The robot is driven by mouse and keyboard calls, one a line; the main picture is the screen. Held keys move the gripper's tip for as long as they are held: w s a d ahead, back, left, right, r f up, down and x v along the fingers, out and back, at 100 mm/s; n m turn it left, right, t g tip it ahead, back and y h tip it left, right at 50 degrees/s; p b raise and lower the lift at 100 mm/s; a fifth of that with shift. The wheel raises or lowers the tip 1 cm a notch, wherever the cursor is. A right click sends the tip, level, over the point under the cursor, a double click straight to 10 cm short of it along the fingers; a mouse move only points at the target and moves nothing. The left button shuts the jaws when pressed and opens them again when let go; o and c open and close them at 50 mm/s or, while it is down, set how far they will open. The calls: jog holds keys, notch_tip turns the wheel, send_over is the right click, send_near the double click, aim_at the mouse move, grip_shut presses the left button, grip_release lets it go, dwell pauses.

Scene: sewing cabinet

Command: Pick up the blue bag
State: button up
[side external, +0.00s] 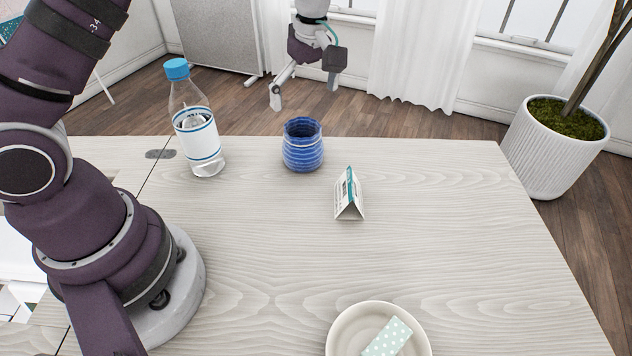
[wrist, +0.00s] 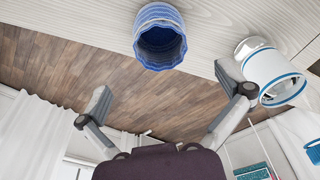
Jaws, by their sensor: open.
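A blue ribbed, open-topped vessel (side external: 302,146) stands upright near the far edge of the table. It looks more like a cup or pot than a bag, and I see no other blue bag. In the wrist view the same vessel (wrist: 160,38) is at the top middle, its dark opening facing the camera. My gripper (side external: 304,92) is open and empty. In the side view it appears above and behind the vessel, apart from it. In the wrist view my gripper's spread fingers (wrist: 163,88) lie below the vessel in the picture, with floor visible between them.
A water bottle (side external: 198,125) with a blue cap stands left of the vessel; it also shows in the wrist view (wrist: 272,72). A small folded card (side external: 349,196) stands to the right. A bowl (side external: 343,334) holds a dotted green piece (side external: 388,338). The middle of the table (side external: 250,250) is clear.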

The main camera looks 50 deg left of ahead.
aim_at(302, 128)
jog(key=f, duration=0.2)
jog(key=a+f, duration=0.1)
jog(key=f, duration=0.4)
jog(key=shift+a, duration=0.15)
jog(key=c, duration=1.3)
jog(key=shift+o, duration=0.2)
